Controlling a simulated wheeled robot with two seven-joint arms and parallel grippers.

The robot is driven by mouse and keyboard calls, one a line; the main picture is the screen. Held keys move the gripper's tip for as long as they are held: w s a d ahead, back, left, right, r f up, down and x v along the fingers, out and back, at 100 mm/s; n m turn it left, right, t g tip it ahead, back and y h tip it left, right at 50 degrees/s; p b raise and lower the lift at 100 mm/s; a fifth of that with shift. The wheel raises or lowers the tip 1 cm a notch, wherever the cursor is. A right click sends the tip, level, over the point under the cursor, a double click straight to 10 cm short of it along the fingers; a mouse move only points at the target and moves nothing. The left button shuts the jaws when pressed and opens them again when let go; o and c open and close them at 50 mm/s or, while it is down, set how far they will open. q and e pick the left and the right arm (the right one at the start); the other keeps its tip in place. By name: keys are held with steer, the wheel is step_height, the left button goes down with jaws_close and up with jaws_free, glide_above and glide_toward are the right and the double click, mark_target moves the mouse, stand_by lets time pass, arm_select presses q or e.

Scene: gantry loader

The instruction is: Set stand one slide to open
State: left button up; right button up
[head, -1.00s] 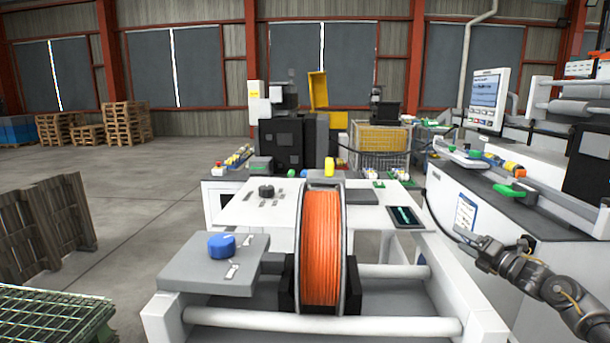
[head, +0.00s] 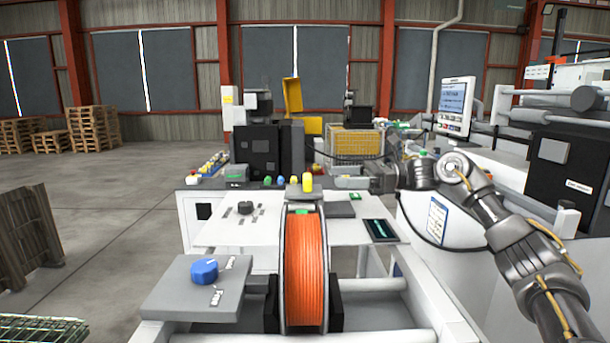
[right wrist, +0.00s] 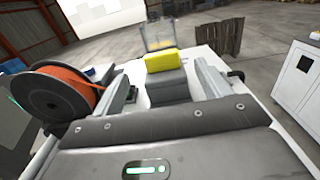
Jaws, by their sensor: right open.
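A yellow handle (head: 307,182) stands at the back edge of the white worktop, behind the orange spool. The right wrist view shows it as a yellow block (right wrist: 160,61) on top of a dark grey block (right wrist: 167,86); I take this as the stand slide, but no readable label confirms it. My right gripper (head: 345,181) is just right of the handle in the head view. In the right wrist view its fingers (right wrist: 165,82) are apart, one on each side of the grey block, with no clear contact. My left gripper is not in view.
The orange spool (head: 305,270) stands in front of the handle. A blue knob (head: 204,270) sits on a grey plate at front left. A black knob (head: 245,207) and a dark display (head: 381,230) are on the white worktop (head: 225,232). A monitor (head: 456,106) stands at right.

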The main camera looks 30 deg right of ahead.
mark_target(308, 176)
steer(key=p+x, duration=0.2)
steer(key=x, duration=0.5)
steer(key=shift+w+a+r, duration=0.1)
steer(key=shift+w+a, duration=0.05)
steer(key=shift+a, duration=0.1)
steer(key=shift+w+a+p, duration=0.3)
steer(key=shift+a, duration=0.25)
steer(key=shift+c, duration=0.5)
steer(key=c, duration=1.3)
steer(key=b+v, duration=0.1)
steer(key=v, duration=0.4)
steer(key=shift+s+d, duration=0.15)
steer(key=shift+d, duration=0.05)
steer(key=shift+a, duration=0.1)
